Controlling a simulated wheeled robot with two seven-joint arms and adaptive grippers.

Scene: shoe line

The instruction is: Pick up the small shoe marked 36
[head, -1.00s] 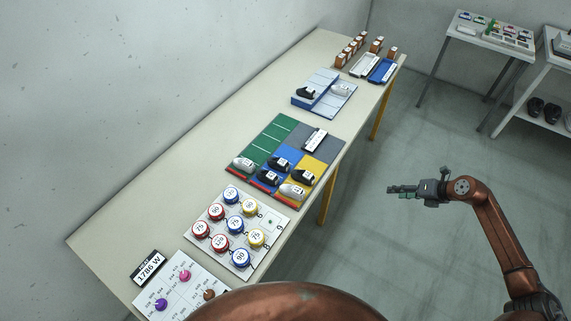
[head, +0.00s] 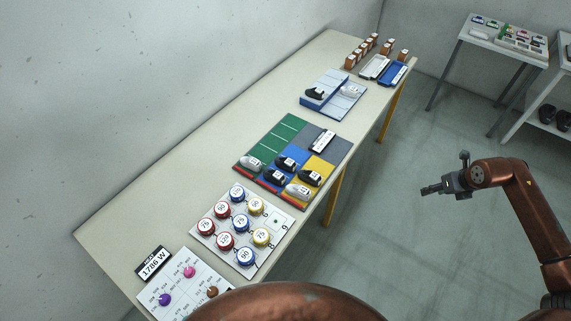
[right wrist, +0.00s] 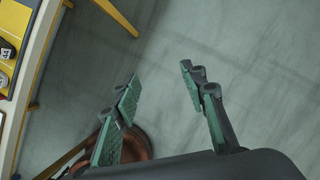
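Several small shoes stand on the coloured mat (head: 282,128) on the long table. A grey-white shoe (head: 251,163) is at the green part's near end. Two black shoes, one behind (head: 287,163) and one in front (head: 275,177), are on the blue part. A black shoe (head: 311,178) and a white shoe (head: 298,190) are on the yellow part. Their number labels are too small to read. My right gripper (head: 446,178) is open and empty over the floor, right of the table; its spread green-padded fingers show in the right wrist view (right wrist: 162,92). My left gripper is not in view.
A blue-and-white stand (head: 336,102) farther back holds a black and a white shoe. A board of numbered round pieces (head: 208,228) and a knob panel lie nearer. The table's yellow legs (head: 335,195) stand between mat and gripper. The floor around the gripper is clear.

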